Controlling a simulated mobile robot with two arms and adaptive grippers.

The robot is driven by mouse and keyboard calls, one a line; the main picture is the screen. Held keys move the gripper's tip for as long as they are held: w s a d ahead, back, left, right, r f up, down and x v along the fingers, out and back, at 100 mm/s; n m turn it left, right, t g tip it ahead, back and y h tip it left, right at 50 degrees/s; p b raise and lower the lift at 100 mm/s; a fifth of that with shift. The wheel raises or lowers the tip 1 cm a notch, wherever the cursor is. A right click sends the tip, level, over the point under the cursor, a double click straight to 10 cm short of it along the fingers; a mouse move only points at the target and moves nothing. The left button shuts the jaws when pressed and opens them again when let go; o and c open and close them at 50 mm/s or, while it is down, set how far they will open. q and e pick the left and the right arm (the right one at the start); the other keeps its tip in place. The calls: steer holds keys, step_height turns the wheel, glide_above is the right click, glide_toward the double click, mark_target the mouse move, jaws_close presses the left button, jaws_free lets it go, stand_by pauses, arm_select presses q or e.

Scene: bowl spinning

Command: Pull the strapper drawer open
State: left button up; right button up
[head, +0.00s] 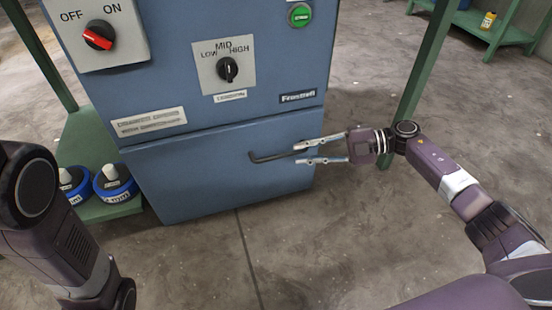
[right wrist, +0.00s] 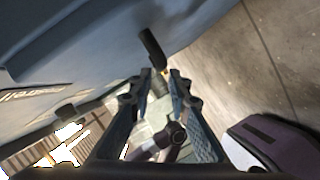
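The strapper drawer (head: 200,180) is the blue lower front of the machine and looks shut, flush with the panel above. Its dark bar handle (head: 268,157) sticks out near the drawer's right side; it also shows in the right wrist view (right wrist: 151,46). My right gripper (head: 297,154) is open, coming from the right with its fingers apart. Its fingertips are at the handle's right end, which appears to lie between them; contact cannot be told. In the right wrist view the fingers (right wrist: 161,73) are spread just below the handle. My left gripper is not in view.
Above the drawer is a panel with a red OFF/ON switch (head: 98,36), a black LOW/MID/HIGH knob (head: 228,69) and a green button (head: 300,15). Blue-and-white containers (head: 113,181) stand on a green shelf at left. A green post (head: 425,60) rises behind my right arm. The floor in front is clear.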

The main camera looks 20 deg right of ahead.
mark_target(286, 156)
steer(key=b+x, duration=0.3)
steer(key=x, duration=0.3)
steer(key=shift+a+f, duration=0.1)
steer(key=shift+a, duration=0.05)
steer(key=shift+w+a, duration=0.2)
steer(key=shift+a, duration=0.35)
jaws_close()
